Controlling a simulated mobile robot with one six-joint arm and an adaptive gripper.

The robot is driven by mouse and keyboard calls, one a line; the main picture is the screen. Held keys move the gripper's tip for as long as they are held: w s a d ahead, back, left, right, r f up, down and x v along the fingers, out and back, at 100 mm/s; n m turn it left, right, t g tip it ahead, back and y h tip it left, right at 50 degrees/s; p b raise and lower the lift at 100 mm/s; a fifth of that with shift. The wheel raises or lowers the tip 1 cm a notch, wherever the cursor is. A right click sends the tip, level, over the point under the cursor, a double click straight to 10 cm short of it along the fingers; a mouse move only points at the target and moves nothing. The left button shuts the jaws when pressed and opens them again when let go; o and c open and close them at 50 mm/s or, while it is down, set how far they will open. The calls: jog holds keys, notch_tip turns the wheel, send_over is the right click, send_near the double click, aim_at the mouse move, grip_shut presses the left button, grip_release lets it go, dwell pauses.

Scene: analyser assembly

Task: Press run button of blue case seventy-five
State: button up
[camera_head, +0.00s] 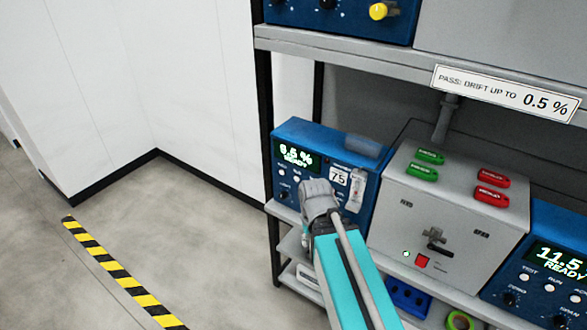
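The blue case numbered 75 (362,203) stands on the middle shelf at the left. Its green display (297,157) shows a percent reading over a second line, both too blurred to read surely. Below it are small white buttons; the second, which looks like the run button (296,179), shows just left of my gripper. My gripper (317,190) is in front of the case's face and hides part of its lower middle. I cannot tell whether it touches the case, nor see its fingers well enough to tell open from shut.
A grey box (452,225) with green and red tags stands right of case 75. Another blue case (520,290), reading 11.5 READY, is at far right. A sign (505,92) reads "PASS: DRIFT UP TO 0.5 %". A black rack post (265,130) is at left, beside open floor.

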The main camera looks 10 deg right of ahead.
jog(key=shift+c, duration=0.3)
grip_shut()
jog(key=shift+d, duration=0.1)
dwell(1.2)
